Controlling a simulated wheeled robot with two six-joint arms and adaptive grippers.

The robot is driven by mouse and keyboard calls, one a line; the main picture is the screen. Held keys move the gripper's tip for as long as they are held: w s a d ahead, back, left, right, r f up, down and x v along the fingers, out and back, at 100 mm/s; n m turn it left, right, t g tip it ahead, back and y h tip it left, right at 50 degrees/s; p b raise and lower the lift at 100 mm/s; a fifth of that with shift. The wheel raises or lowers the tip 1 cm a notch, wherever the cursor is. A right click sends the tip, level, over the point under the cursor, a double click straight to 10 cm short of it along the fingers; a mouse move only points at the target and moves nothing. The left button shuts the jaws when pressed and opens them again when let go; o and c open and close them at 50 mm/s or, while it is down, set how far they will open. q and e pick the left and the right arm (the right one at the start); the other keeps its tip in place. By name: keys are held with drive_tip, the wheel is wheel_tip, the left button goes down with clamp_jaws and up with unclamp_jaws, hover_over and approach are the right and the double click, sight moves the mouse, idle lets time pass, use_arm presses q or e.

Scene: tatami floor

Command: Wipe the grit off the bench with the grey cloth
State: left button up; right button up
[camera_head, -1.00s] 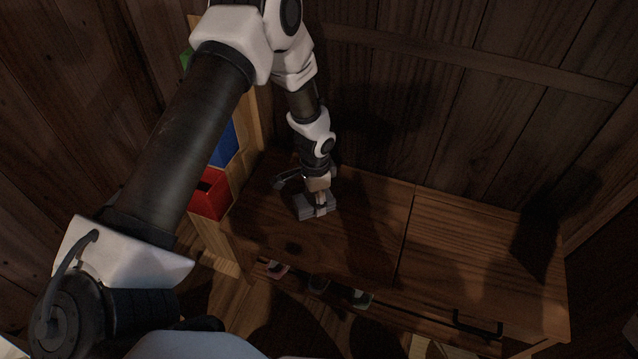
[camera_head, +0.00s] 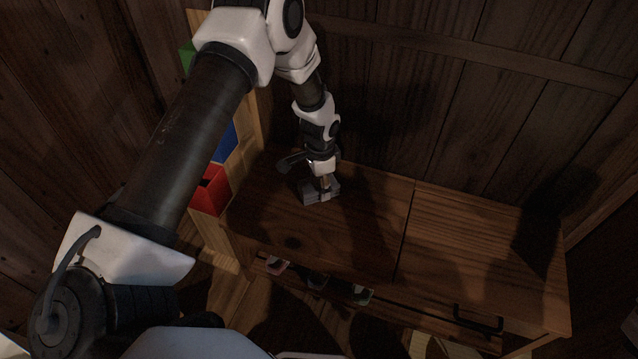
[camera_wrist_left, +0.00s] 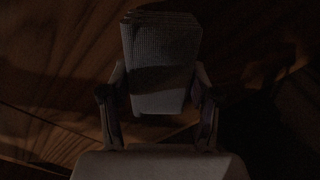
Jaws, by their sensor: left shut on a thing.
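The bench (camera_head: 350,215) is a brown wooden top against the plank wall. My left gripper (camera_head: 323,188) points down over its left part and is shut on the grey cloth (camera_head: 312,195), a folded block that looks to rest on the bench top. In the left wrist view the layered, woven cloth (camera_wrist_left: 160,60) sits between the two fingers of my left gripper (camera_wrist_left: 158,105). I cannot make out any grit in the dim light. My right gripper is not in view.
A red box (camera_head: 210,192), a blue box (camera_head: 226,142) and a green one (camera_head: 187,58) stand left of the bench. Several small items (camera_head: 317,280) show along its front edge. A dark handle (camera_head: 478,320) is at the front right. The right half of the top looks clear.

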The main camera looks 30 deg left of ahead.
use_arm(q)
wheel_tip(320, 180, up, 6)
drive_tip(key=p, duration=0.5)
drive_tip(key=shift+f, duration=0.1)
wheel_tip(320, 180, up, 3)
drive_tip(key=p, duration=0.3)
drive_tip(key=shift+p, duration=0.4)
